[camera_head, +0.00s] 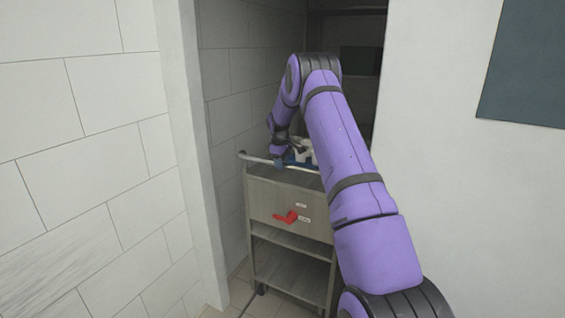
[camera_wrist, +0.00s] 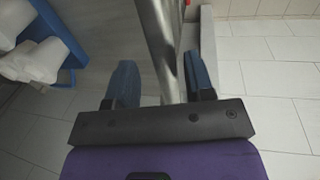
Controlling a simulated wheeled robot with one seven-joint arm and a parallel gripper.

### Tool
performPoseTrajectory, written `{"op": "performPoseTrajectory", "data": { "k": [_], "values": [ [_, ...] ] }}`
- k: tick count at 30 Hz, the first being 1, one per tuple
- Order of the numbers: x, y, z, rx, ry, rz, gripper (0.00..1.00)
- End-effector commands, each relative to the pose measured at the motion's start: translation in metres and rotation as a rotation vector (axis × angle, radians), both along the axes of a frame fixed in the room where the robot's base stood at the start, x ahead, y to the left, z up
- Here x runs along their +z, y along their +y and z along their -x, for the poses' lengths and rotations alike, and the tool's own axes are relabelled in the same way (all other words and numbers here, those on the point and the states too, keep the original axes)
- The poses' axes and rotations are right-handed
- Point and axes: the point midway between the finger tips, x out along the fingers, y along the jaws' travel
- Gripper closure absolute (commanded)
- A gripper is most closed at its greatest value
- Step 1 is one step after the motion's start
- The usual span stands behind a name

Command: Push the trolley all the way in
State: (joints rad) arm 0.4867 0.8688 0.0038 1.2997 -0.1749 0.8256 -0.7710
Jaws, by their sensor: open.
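The grey metal trolley (camera_head: 268,195) stands at the mouth of a narrow recess. It has a tubular push handle (camera_head: 257,159) along its near top edge, which also shows as a steel bar in the wrist view (camera_wrist: 156,30). My gripper (camera_head: 281,162) is at this handle; its fingertips are small and partly hidden in the head view. In the wrist view my gripper (camera_wrist: 161,82) is open, with the bar running between its two blue fingers. I cannot tell whether either finger touches it. My arm hides the trolley's right side.
A blue rack (camera_wrist: 62,38) with white cups (camera_wrist: 38,62) is on the trolley top. A red latch (camera_head: 287,216) is on the trolley's front panel. A tiled wall (camera_head: 85,130) bounds the left and a white wall (camera_head: 455,180) the right. The recess behind is dark.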

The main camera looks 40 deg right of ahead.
Motion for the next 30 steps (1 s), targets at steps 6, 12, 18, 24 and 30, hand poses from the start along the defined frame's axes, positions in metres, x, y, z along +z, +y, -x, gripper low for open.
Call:
{"op": "performPoseTrajectory", "data": {
  "k": [6,12,18,24,30],
  "values": [
    [0.021,0.004,0.001,0.0,-0.002,0.0,0.52],
    [0.058,0.01,0.004,0.0,-0.003,0.001,0.52],
    [0.089,0.015,0.006,-0.001,-0.003,0.002,0.52],
    [0.104,0.018,0.007,0.0,-0.003,0.001,0.52],
    [0.106,0.019,0.008,0.0,-0.002,0.001,0.52]
  ]
}}
